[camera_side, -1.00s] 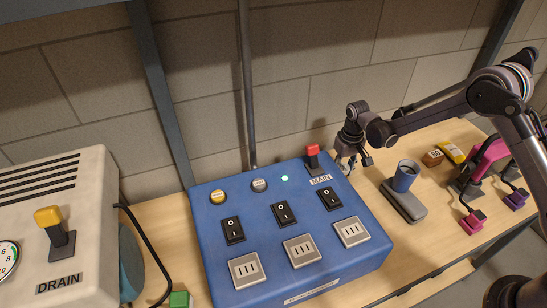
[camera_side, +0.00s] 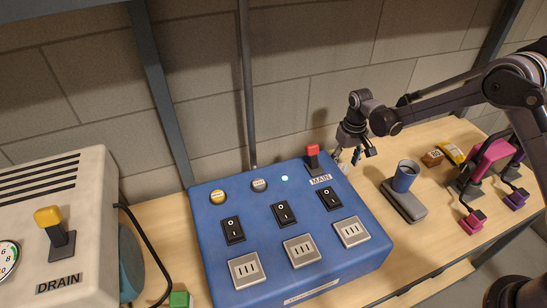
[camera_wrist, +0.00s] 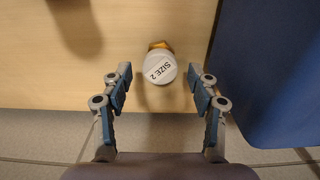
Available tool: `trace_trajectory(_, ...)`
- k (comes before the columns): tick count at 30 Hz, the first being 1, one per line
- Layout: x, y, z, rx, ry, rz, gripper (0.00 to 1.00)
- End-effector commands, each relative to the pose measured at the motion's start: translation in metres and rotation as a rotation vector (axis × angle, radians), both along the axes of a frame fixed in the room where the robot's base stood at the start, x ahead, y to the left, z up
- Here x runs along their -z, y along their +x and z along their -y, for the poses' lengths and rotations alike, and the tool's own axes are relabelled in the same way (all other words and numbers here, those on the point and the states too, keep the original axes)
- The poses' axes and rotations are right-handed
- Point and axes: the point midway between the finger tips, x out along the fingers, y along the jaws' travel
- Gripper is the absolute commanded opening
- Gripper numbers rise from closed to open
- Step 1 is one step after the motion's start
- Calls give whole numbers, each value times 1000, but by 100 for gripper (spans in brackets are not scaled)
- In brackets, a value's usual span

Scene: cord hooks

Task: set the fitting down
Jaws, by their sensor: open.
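The fitting (camera_wrist: 158,66) shows in the wrist view as a round white cap marked "SIZE 2" with a brass-coloured part behind it. It is on the wooden bench beside the blue box. In the side view it is small and pale at the box's back right corner (camera_side: 344,168), partly hidden by the box. My gripper (camera_wrist: 159,80) is open, with one finger on each side of the fitting and a visible gap to both. In the side view my gripper (camera_side: 351,156) is just above the fitting.
The blue MAIN box (camera_side: 270,255) with a red lever (camera_side: 313,156) stands close to my gripper. Pink (camera_side: 490,158) and purple plugs lie farther right. The block wall is behind.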

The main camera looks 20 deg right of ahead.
Motion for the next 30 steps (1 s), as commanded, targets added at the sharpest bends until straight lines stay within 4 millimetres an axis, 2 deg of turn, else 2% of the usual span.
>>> trace_trajectory(3, -27, 0, 0, 0, 0, 0, 60)
trace_trajectory(9, -62, 0, 0, 0, 0, 0, 60)
trace_trajectory(20, -97, -5, 1, 0, 1, 16, 60)
trace_trajectory(23, -119, -14, 4, 0, 3, 49, 60)
trace_trajectory(30, -181, -53, 12, 0, 7, 165, 60)
